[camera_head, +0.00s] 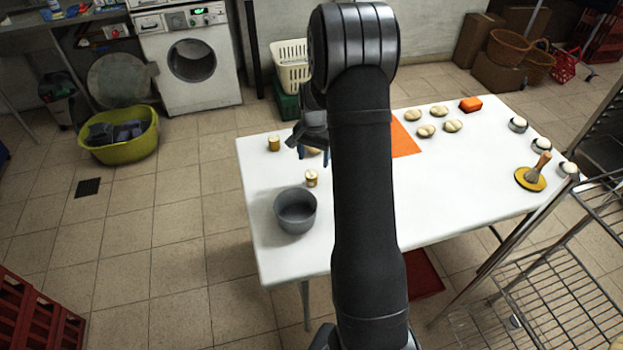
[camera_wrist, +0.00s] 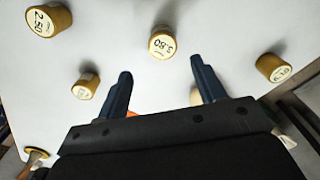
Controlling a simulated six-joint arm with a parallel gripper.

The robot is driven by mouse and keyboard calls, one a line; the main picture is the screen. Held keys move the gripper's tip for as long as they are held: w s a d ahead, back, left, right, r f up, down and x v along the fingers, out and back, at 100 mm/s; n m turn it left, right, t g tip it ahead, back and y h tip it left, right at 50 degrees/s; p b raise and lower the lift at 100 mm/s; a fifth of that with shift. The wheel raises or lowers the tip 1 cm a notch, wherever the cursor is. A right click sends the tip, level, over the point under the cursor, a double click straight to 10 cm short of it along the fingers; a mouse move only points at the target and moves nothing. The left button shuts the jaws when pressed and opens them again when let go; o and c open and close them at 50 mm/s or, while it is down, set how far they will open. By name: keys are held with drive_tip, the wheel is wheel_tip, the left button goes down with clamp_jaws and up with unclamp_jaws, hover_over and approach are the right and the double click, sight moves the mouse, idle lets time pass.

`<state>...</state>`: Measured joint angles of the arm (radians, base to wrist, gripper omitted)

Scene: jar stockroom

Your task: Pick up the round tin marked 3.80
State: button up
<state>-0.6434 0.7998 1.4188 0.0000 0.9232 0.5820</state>
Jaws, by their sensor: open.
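The round tin marked 3.80 (camera_wrist: 161,45) stands upright in the wrist view, with a pale lid and tan side. It lies ahead of and roughly between my fingertips, apart from them. My gripper (camera_wrist: 160,68) is open and empty above the white table. In the head view my gripper (camera_head: 313,154) is partly hidden by my arm. Small tins show there at the back left (camera_head: 273,144) and nearer the bowl (camera_head: 311,179), their marks too small to read.
In the wrist view, other tins stand around: one marked 2.50 (camera_wrist: 48,20), one at left (camera_wrist: 85,86) and one at right (camera_wrist: 273,67). A grey bowl (camera_head: 295,211) stands at the table's near left.

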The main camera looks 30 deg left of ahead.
sight(311, 174)
wheel_tip(311, 174, down, 4)
drive_tip(key=shift+r, duration=0.1)
drive_tip(key=f, duration=0.5)
drive_tip(key=shift+s+a+f, duration=0.1)
drive_tip(key=shift+s+a, duration=0.1)
drive_tip(key=shift+a, duration=0.05)
drive_tip(key=c, duration=1.1)
